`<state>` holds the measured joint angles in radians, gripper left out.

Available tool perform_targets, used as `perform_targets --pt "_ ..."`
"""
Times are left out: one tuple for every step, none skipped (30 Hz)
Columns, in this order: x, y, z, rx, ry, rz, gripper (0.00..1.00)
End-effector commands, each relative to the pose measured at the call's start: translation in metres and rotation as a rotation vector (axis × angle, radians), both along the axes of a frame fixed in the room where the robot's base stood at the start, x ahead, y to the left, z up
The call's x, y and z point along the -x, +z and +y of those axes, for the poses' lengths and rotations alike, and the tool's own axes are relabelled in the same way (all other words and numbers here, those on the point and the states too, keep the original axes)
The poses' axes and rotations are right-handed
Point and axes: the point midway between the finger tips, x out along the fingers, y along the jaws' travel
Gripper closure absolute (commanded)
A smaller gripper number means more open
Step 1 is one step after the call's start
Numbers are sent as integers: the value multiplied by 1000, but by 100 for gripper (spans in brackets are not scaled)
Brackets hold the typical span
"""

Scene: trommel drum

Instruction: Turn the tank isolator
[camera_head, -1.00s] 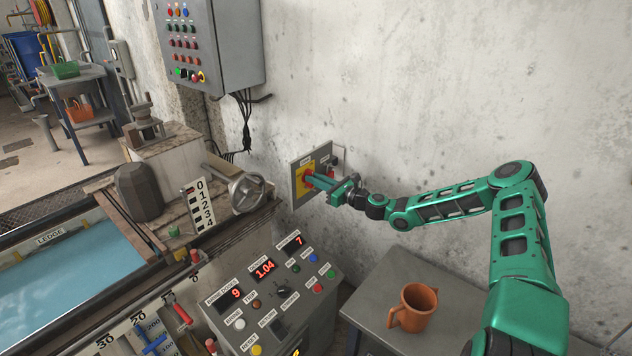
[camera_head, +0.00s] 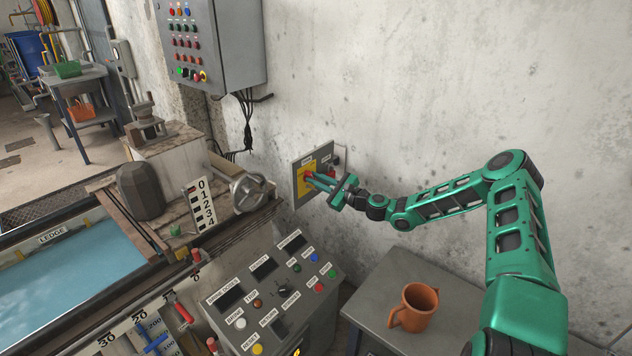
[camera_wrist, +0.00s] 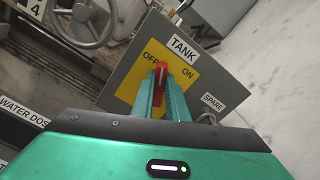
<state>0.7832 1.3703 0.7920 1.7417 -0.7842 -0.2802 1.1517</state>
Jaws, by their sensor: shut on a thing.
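The tank isolator is a red handle on a yellow plate (camera_wrist: 184,88) marked OFF and ON, on a grey wall panel (camera_head: 295,190). Its red handle (camera_wrist: 161,72) shows in the wrist view between the teal fingers of my gripper (camera_wrist: 160,88). My gripper is shut on the handle. In the wrist view the handle lies between the OFF and ON words, under the TANK label (camera_wrist: 183,49). In the head view my gripper (camera_head: 315,181) reaches the panel from the right, and its fingers hide part of the handle.
A SPARE label (camera_wrist: 213,103) is on the same panel. A handwheel (camera_head: 250,192) is left of the panel. A control console (camera_head: 275,300) with dark displays stands below. An orange jug (camera_head: 416,307) stands on a grey table (camera_head: 375,285). A grey control box (camera_head: 225,45) hangs above.

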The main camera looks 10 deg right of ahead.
Motion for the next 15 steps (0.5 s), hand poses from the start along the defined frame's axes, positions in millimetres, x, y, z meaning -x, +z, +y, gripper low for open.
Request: perform_targets --pt "-2 -1 -3 42 -8 -27 100" --pt "-1 -1 -3 65 -8 -44 100" --pt "-1 -2 -3 96 -8 -65 100" --pt "-1 -2 -3 119 -8 -82 100" --pt "-1 -2 -3 141 -8 -98 100" --pt "-1 -2 -2 172 -7 -121 100" --pt "-1 -2 -2 196 -8 -138 100" --pt "0 -3 -2 219 -7 -154 100" --pt "0 -3 -2 250 -7 -177 100" --pt "0 -3 -1 273 -7 -194 100" --pt "0 -3 -1 297 -8 -211 100" --pt "0 -4 -1 327 -8 -233 100" --pt "0 -4 -1 352 -7 -249 100" --pt "0 -4 -1 375 -8 -265 100" --pt "0 -5 -1 405 -8 -289 100"
